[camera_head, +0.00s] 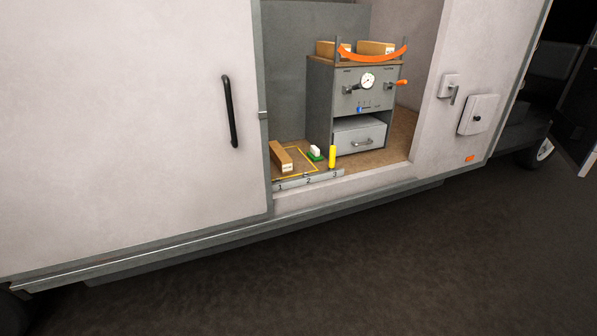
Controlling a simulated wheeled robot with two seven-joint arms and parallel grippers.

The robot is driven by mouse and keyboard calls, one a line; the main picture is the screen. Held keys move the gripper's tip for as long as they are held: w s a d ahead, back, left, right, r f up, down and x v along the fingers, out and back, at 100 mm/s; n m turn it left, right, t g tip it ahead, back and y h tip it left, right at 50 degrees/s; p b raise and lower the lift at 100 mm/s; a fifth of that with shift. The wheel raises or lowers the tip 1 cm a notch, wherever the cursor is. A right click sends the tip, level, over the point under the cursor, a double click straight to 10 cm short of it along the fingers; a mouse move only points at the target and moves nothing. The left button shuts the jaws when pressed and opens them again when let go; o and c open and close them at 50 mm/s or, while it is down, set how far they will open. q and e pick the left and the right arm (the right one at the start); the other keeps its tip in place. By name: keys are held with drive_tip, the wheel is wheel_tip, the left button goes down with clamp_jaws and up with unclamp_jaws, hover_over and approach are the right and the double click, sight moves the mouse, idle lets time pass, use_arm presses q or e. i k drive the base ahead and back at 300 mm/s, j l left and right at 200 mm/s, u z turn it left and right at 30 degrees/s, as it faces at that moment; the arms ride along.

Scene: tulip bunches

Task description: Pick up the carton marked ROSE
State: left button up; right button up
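Three long brown cartons show inside the open side doorway of a van. One carton (279,154) lies on the van floor at the left, with a small white label on its near end. Two more cartons, a left one (326,48) and a right one (373,47), lie on top of a grey cabinet, behind an orange curved strap (376,57). Their ends carry pale labels. The print is too small to read, so I cannot tell which carton is marked ROSE. Neither of my grippers is in view.
The cabinet (347,107) has a gauge, an orange-handled lever and a drawer (359,138). The sliding door (130,130) covers the left. Ground in front is clear.

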sight(281, 159)
drive_tip(key=i+l+u, duration=0.1)
drive_tip(key=i+l, duration=0.45)
drive_tip(key=i, duration=0.15)
drive_tip(key=i+l+u, duration=0.1)
drive_tip(key=i+l, duration=0.45)
drive_tip(key=i, duration=0.1)
